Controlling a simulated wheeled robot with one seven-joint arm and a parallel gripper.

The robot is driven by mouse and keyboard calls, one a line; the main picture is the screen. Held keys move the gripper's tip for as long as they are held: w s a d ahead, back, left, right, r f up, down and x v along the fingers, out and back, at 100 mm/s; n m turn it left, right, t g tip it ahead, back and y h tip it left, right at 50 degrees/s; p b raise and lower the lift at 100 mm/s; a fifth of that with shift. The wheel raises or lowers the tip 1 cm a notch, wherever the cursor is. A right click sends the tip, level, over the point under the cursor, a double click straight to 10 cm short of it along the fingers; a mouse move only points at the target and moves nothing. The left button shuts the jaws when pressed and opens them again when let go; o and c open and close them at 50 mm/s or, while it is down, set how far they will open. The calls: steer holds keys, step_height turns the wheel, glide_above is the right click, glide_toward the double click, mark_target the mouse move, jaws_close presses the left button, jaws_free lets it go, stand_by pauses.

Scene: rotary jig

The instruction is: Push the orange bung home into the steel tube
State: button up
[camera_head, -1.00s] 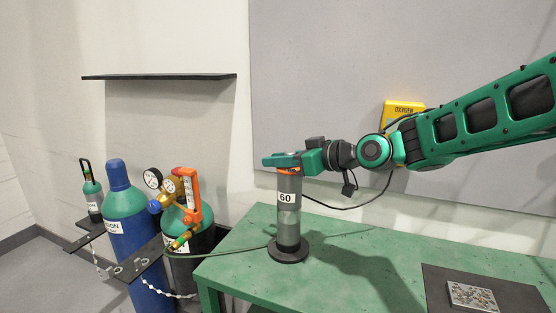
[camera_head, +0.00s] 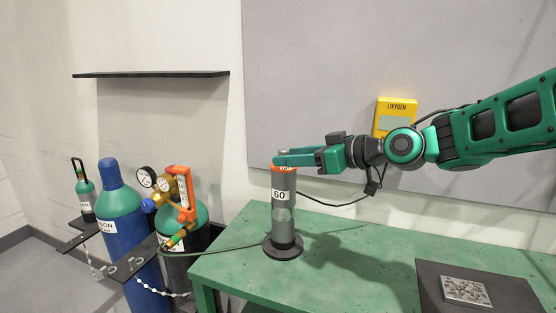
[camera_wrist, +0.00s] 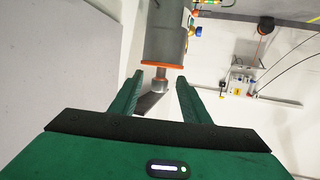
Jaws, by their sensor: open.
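The steel tube (camera_head: 283,215), labelled 60, stands upright on a round dark base on the green bench. The orange bung (camera_head: 285,168) is at its top mouth. In the wrist view the bung's orange rim (camera_wrist: 163,66) lies against the tube's end, with a narrower stem standing out from it. I cannot tell whether any gap is left under the rim. My gripper (camera_head: 280,158) is level at the tube's top, its fingers just above the orange rim. In the wrist view my gripper (camera_wrist: 160,76) is open, its fingertips apart on either side of the stem.
The green bench (camera_head: 350,265) is clear around the tube, with a dark mat (camera_head: 430,290) carrying a metal plate (camera_head: 466,290) at right. Gas cylinders with gauges (camera_head: 150,185) stand at left. A yellow oxygen box (camera_head: 397,116) is on the wall behind my arm.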

steer(key=shift+v, duration=2.1)
steer(key=s+d+f+m+g+h, duration=0.1)
steer(key=s+d+f+m+h, duration=0.3)
steer(key=d+f, duration=0.45)
steer(key=s+d+f+m+g+h, duration=0.1)
steer(key=s+d+f+m+h, duration=0.3)
steer(key=d, duration=0.8)
steer(key=s+d+f+m+g+h, duration=0.1)
steer(key=s+d+f+m+g, duration=0.1)
steer(key=s, duration=0.6)
steer(key=s+d+f+m+g+h, duration=0.1)
steer(key=s+d+f+m+g, duration=0.1)
steer(key=s+d, duration=0.5)
steer(key=s+d+f+m+g+h, duration=0.2)
steer(key=s+d+m, duration=0.3)
steer(key=s, duration=0.4)
steer(key=shift+s+f+g, duration=0.25)
steer(key=shift+f+g, duration=0.05)
steer(key=shift+f, duration=0.55)
steer(key=shift+w, duration=0.15)
